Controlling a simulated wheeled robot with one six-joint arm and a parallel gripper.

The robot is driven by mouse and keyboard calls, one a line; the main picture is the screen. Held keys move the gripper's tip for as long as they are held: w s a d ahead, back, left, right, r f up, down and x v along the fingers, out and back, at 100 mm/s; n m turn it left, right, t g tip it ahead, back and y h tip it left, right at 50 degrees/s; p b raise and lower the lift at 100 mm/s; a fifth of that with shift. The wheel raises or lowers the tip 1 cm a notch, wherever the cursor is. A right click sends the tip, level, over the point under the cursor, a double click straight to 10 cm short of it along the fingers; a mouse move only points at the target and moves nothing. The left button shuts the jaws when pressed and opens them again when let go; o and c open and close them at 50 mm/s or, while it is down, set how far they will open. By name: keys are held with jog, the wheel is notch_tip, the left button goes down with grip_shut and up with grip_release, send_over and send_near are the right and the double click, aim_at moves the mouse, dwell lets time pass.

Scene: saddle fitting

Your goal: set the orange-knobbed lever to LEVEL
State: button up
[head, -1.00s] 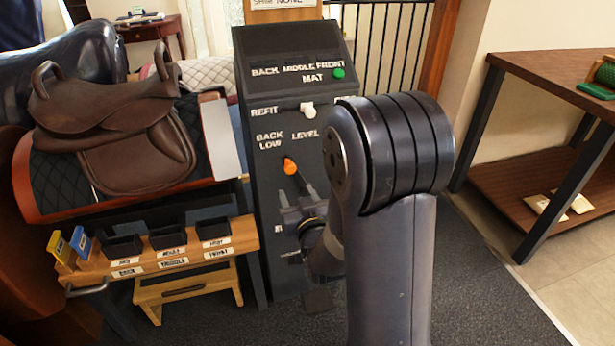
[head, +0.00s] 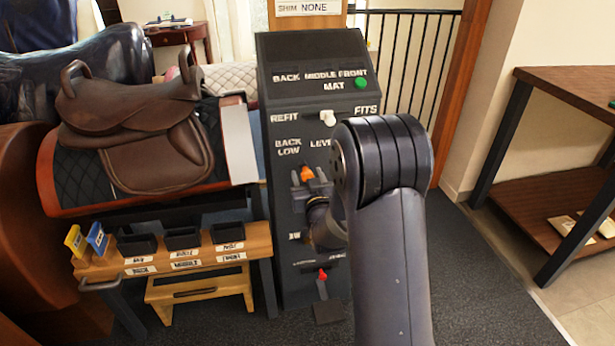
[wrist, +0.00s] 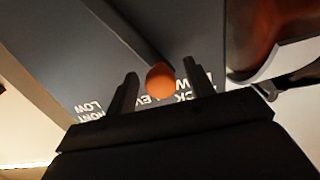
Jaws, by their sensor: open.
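The orange knob (head: 306,173) sits on the front of the dark control cabinet (head: 282,215), below the BACK LOW and LEVEL labels. The LEVEL label (head: 321,143) is partly hidden by my arm. My gripper (head: 307,180) is open at the knob, with one finger on each side of it. The lever's shaft is mostly hidden.
Above are a white knob (head: 328,117) and a green button (head: 361,83). A red-tipped lever (head: 322,275) is low on the cabinet. A brown saddle (head: 150,130) on its stand and a wooden rack (head: 205,250) of dark bins are at left. A table (head: 560,75) stands at right.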

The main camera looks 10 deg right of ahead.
jog(key=shift+w, duration=0.2)
grip_shut()
dwell(0.5)
